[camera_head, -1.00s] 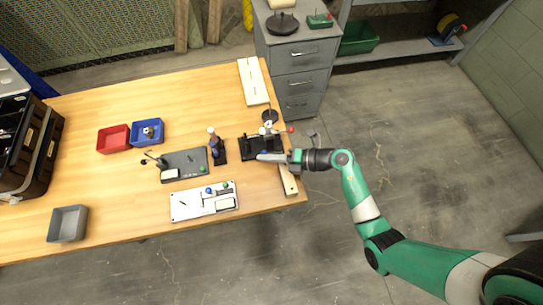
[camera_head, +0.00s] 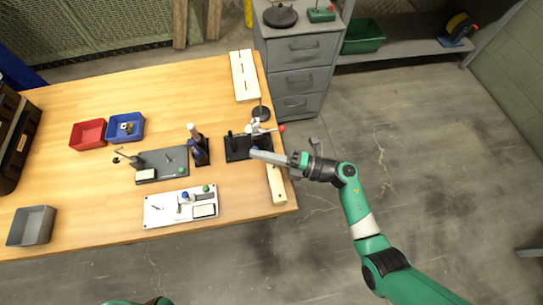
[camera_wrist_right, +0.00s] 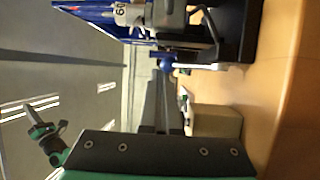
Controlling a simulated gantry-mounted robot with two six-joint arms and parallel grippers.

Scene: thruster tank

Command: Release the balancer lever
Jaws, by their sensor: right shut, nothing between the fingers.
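A balancer-like device stands on a black base (camera_head: 236,148) at the table's right end, with a silver mechanism and a red ball (camera_head: 282,128). A small blue ball (camera_wrist_right: 167,65) on a pale rod (camera_wrist_right: 205,67) shows in the right wrist view. It looks like the lever, though I cannot be sure. My right gripper (camera_head: 253,153) reaches over the device's front edge from the right. In the right wrist view its closed dark fingers (camera_wrist_right: 168,78) end right at the blue ball, with nothing between them. Whether they touch it is unclear. My left gripper is out of view.
A pale wooden block (camera_head: 276,185) lies under my right gripper at the table edge. Left of the device stand a bottle holder (camera_head: 200,150), a dark grey plate (camera_head: 165,165) and a white board (camera_head: 158,210). Red (camera_head: 88,134) and blue (camera_head: 125,127) bins sit farther left.

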